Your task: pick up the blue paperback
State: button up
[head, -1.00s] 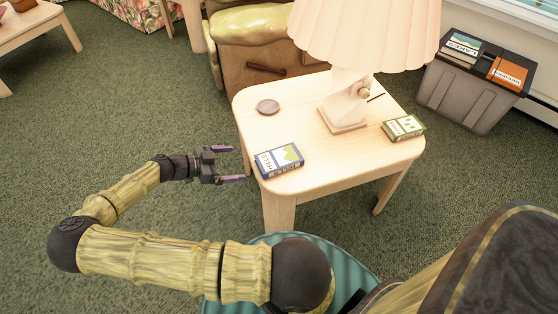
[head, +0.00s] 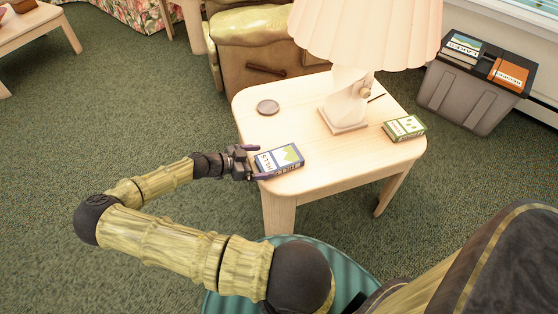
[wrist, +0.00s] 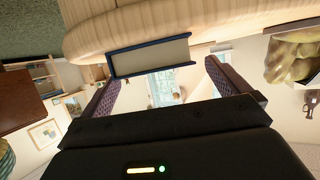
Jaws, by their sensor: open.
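The blue paperback (head: 282,158), with a white and green cover marked HILLS, lies flat at the front-left corner of the pale wooden side table (head: 330,180). My gripper (head: 261,162) is open at the table's left edge, at the book's left end, one finger on the far side and one on the near side. In the wrist view the book (wrist: 152,56) shows its blue cover edge and pale pages, beyond the gap between the two purple-grey fingers (wrist: 160,76). I cannot tell whether either finger touches it. Nothing is held.
A lamp (head: 345,100) with a pleated shade stands on the table. A green box-like book (head: 404,128) lies at the right corner, and a round brown disc (head: 267,107) at the left. A grey bin (head: 465,95) with books on top stands at the back right.

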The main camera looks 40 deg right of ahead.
aim_at(272, 160)
jog(key=b+x, duration=0.1)
jog(key=x, duration=0.4)
jog(key=shift+s+r, duration=0.1)
jog(key=shift+s, duration=0.1)
jog(key=c, duration=1)
notch_tip(272, 160, up, 10)
jog(key=shift+r+p, duration=0.1)
jog(key=shift+p, duration=1.15)
jog(key=shift+c, duration=0.2)
